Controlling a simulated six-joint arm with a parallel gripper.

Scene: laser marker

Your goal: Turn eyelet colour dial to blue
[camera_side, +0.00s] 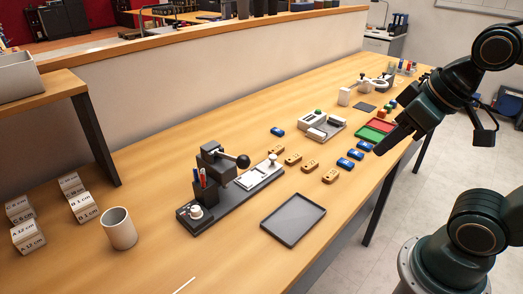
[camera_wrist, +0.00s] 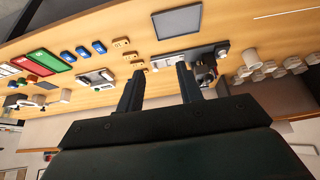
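A black press with a ball-ended lever (camera_side: 220,160) stands on a long dark base near the middle of the bench. A small round white knob (camera_side: 196,211) sits at the base's near left end, and looks like the dial; its colour marks are too small to read. The press also shows in the wrist view (camera_wrist: 206,74), partly behind a finger. My gripper (camera_side: 385,147) is well to the right of the press, above the bench's right edge. In the wrist view my gripper (camera_wrist: 160,69) has its two fingers apart with nothing between them.
A dark tray (camera_side: 293,220) lies right of the press. A white cup (camera_side: 118,228) and labelled white blocks (camera_side: 28,235) stand at left. Wooden blocks (camera_side: 309,166), blue pieces (camera_side: 345,163) and red and green trays (camera_side: 368,134) lie farther right.

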